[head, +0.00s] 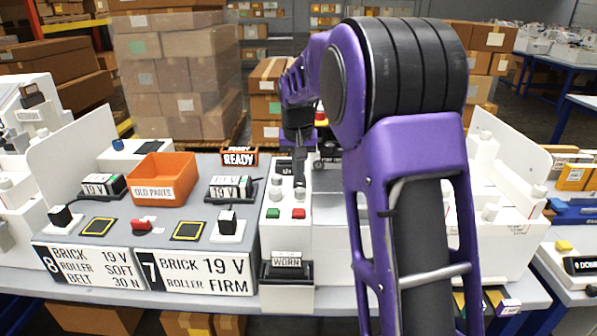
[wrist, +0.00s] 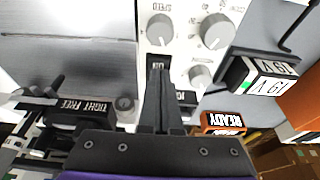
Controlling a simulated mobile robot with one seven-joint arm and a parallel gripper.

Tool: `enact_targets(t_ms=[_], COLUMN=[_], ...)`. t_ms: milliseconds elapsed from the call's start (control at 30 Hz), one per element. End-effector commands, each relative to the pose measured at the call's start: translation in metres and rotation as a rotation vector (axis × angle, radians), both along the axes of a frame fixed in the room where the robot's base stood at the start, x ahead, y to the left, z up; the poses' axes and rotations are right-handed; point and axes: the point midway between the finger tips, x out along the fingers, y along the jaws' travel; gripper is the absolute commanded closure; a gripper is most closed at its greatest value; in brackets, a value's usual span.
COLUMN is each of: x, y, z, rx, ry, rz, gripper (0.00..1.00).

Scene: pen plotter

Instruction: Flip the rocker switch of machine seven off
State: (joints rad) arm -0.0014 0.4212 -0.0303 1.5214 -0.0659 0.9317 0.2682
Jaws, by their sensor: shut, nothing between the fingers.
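Machine seven's label board (head: 197,272) reads "7 BRICK 19 V ROLLER FIRM". To its right stands a white control panel (head: 287,240) with knobs, a green button (head: 272,213) and a red button (head: 299,213). A small black part with white marks (head: 284,168), which looks like a rocker switch, sits at the panel's far end; it also shows in the wrist view (wrist: 158,62). My gripper (head: 299,176) is shut and empty, pointing down over the panel. In the wrist view its fingertips (wrist: 160,76) are right at the black part. I cannot tell contact or the rocker's tilt.
An orange "OLD PARTS" bin (head: 163,178) and a "READY" sign (head: 239,158) stand to the left. A black "WORN" tray (head: 287,268) is at the panel's front. Knobs (wrist: 160,29) stand close to the fingers. My purple arm hides the machine's right side.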

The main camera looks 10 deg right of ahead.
Motion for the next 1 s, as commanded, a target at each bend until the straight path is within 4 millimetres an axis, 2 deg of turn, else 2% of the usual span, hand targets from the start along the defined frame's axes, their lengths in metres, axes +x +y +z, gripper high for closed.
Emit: enact_targets(t_ms=[267, 600, 800, 1000], x=[-0.004, -0.029, -0.035, -0.037], y=[-0.003, 0.004, 0.006, 0.006], z=[0.049, 0.113, 0.129, 0.132], rx=[0.000, -0.001, 0.000, 0.000], ry=[-0.004, -0.006, -0.005, -0.004], rz=[-0.001, 0.000, 0.000, 0.000], gripper=[1.00, 1.00, 1.00, 1.00])
